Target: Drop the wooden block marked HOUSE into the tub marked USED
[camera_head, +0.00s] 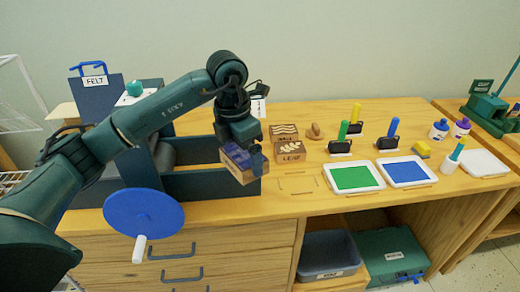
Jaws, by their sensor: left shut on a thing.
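My left gripper (242,158) is shut on a wooden block (243,176). It holds the block near the front right corner of the dark press bed, left of the other wooden blocks. The marking on the held block cannot be read here, and the gripper covers part of it. A grey tub (329,262) stands on the shelf under the counter, right of the drawers. It has a small pale label too small to read, so I cannot tell whether it says USED. My right gripper is not in view.
A block marked LEAF (290,152) and a block with wavy lines (284,130) stand on the counter. A green pad (354,177) and a blue pad (406,170) lie to their right. A blue handwheel (143,212) juts out in front. A green box (393,258) sits beside the tub.

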